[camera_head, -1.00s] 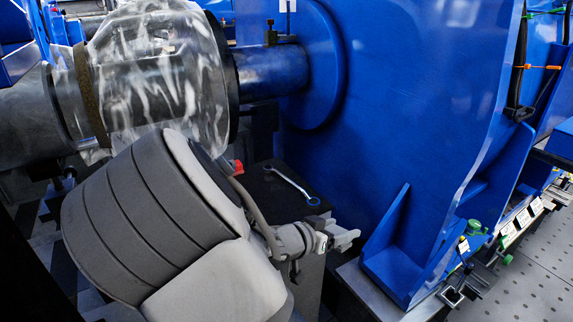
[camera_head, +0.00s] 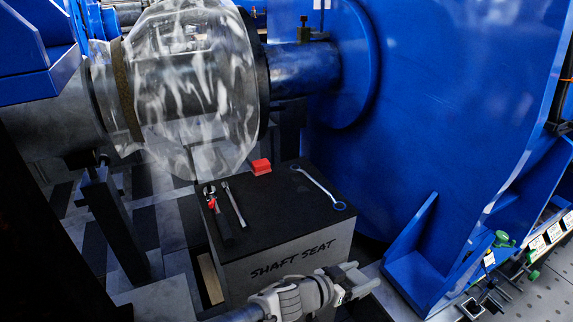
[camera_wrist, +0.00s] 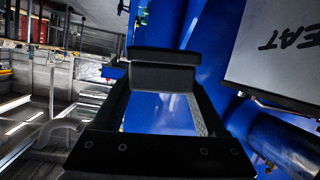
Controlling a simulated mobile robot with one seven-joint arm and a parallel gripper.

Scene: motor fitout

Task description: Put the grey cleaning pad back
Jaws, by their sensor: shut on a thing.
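My gripper (camera_head: 352,284) is at the bottom centre of the head view, in front of the block marked SHAFT SEAT (camera_head: 290,262). In the wrist view my gripper (camera_wrist: 165,85) reaches away from the camera, and its two fingers are closed on a dark grey block, which looks like the cleaning pad (camera_wrist: 165,76). The pad lies across the fingertips, clear of any surface that I can see. The pad cannot be made out clearly in the head view. The block's lettering also shows at the upper right of the wrist view.
On the block's black top (camera_head: 275,205) lie a red piece (camera_head: 261,167), a combination wrench (camera_head: 320,188), and a ratchet and another slim tool at the left. A plastic-wrapped shaft (camera_head: 190,85) is behind. A large blue housing (camera_head: 430,110) stands at the right.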

